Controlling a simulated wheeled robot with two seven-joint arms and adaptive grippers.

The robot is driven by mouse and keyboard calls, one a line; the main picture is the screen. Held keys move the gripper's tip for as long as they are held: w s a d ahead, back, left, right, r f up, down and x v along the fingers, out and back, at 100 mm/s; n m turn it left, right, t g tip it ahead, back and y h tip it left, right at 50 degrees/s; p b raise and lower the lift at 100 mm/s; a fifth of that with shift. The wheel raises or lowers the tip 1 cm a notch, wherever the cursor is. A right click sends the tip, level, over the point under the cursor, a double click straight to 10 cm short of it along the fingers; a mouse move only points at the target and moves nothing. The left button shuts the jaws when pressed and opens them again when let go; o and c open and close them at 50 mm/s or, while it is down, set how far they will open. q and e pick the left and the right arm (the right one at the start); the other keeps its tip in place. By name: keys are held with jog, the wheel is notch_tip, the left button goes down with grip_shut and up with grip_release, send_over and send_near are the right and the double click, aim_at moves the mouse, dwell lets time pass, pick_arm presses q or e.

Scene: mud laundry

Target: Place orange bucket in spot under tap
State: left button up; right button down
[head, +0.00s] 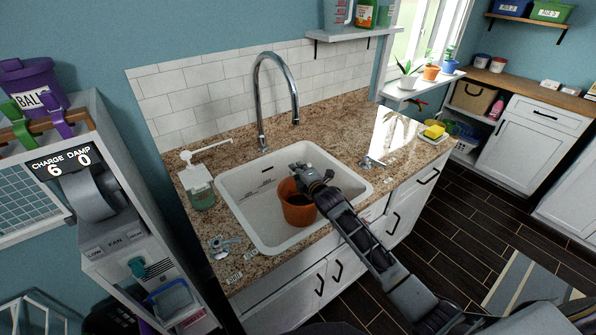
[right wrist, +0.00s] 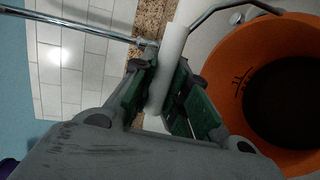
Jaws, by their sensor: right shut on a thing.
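The orange bucket (head: 296,213) is inside the white sink basin (head: 240,217), roughly upright, with a dark interior. I cannot tell whether it touches the basin floor. The chrome tap (head: 259,95) arches from behind the sink, and its spout end is above and behind the bucket in the head view. My right gripper (head: 301,176) is at the bucket's rim. In the right wrist view my right gripper (right wrist: 166,95) is shut on the white grip of the bucket's wire handle, with the orange bucket (right wrist: 236,95) to the right. My left gripper is not in view.
A soap dispenser (head: 199,184) stands left of the sink. Tap handles sit on the granite counter at the front left (head: 221,246) and right (head: 371,162). A yellow sponge (head: 434,131) lies at the counter's right end. A grey machine (head: 110,215) stands at the left.

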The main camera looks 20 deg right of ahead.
jog(key=c, duration=1.4)
grip_release()
jog(key=shift+s+r, duration=0.1)
jog(key=shift+b+v, duration=0.35)
jog(key=shift+v, duration=5.6)
